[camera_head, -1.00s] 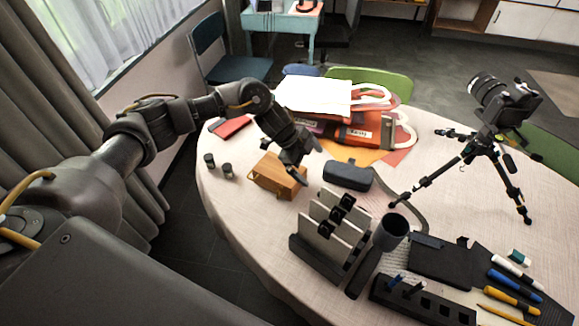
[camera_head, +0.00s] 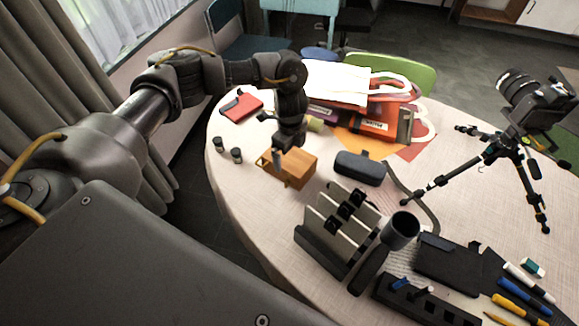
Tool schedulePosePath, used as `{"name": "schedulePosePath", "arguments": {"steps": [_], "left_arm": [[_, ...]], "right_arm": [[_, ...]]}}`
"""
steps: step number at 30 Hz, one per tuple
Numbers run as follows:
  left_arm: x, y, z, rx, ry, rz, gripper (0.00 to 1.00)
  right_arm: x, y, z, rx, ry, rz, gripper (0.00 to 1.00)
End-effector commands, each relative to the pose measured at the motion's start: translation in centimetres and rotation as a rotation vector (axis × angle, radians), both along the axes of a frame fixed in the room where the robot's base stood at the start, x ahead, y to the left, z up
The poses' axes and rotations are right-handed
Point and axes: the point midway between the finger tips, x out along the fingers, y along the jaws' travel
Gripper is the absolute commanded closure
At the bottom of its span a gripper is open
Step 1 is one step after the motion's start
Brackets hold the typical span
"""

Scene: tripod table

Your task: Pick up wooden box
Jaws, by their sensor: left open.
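The wooden box (camera_head: 297,171) is a small orange-brown box on the left part of the round table (camera_head: 222,168), with an opening or frame at its left end. My left gripper (camera_head: 281,158) reaches down over the box from behind, fingers pointing down at its top left part. The gripper is open; whether its fingers touch the box cannot be told from this angle. The fingers hide part of the box's top and far side. My right gripper is out of the picture.
Two small dark cylinders (camera_head: 236,156) stand left of the box. A dark case (camera_head: 360,167) lies close to its right. A rack with upright plates (camera_head: 338,225) stands in front. A red notebook (camera_head: 242,106), bags (camera_head: 375,122) and a camera tripod (camera_head: 502,150) are farther off.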

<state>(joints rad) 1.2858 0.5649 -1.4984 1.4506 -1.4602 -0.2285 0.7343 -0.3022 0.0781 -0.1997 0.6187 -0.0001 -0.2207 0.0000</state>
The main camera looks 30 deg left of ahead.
Motion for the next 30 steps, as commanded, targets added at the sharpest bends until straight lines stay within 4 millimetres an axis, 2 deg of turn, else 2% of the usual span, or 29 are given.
{"name": "schedulePosePath", "arguments": {"steps": [5, 12, 15, 23, 26, 30], "left_arm": [[0.0, 0.0, -0.6, -0.002, 0.001, 0.001, 0.00], [0.1, 0.3, -4.2, -0.002, 0.002, 0.003, 0.00], [0.1, 0.3, -5.1, -0.002, 0.001, 0.002, 0.00], [0.2, 0.3, -5.2, -0.001, -0.001, 0.001, 0.00], [0.2, 0.3, -5.2, -0.001, -0.001, 0.001, 0.09], [0.2, 0.3, -5.2, -0.001, -0.001, 0.001, 0.28]], "right_arm": [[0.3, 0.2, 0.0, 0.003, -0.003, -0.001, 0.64], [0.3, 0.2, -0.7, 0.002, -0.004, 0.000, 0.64], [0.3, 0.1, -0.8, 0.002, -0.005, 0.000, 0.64], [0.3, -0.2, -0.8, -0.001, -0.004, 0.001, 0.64], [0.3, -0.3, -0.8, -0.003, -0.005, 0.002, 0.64], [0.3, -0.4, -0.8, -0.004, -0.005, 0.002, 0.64]]}}
